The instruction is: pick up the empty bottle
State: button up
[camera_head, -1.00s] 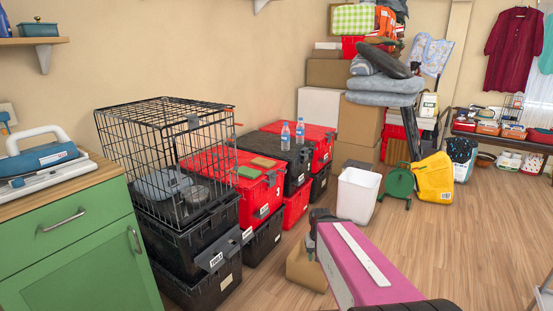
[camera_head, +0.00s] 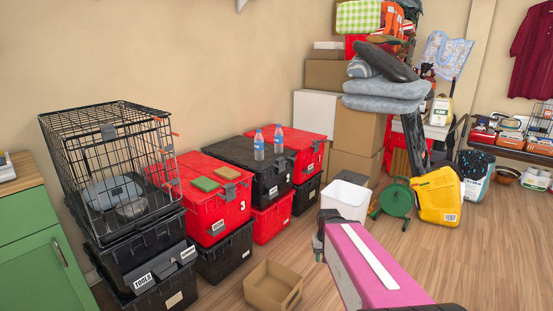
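Two small clear bottles with blue caps stand upright on the lid of a black tote (camera_head: 240,153). The nearer, left bottle (camera_head: 259,146) and the farther, right bottle (camera_head: 279,139) stand close together but apart. They are too small to tell which is empty. My pink arm reaches in from the bottom right. A dark part at its far end, where my gripper (camera_head: 319,243) seems to be, is over the floor, right of and nearer than the totes, well away from the bottles. Its fingers cannot be made out.
Red totes (camera_head: 211,212) flank the black one, with a green and a brown item on the nearer lid. A wire cage (camera_head: 105,150) stands at left. An open cardboard box (camera_head: 272,287) and a white bin (camera_head: 346,198) stand on the floor.

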aim_at(279, 134)
jog(key=i+l+z, duration=0.15)
jog(key=i+l, duration=0.5)
jog(key=i+l+z, duration=0.2)
jog(key=i+l, duration=0.35)
jog(key=i, duration=0.15)
jog(key=i+l+u, duration=0.65)
jog(key=l+u, duration=0.15)
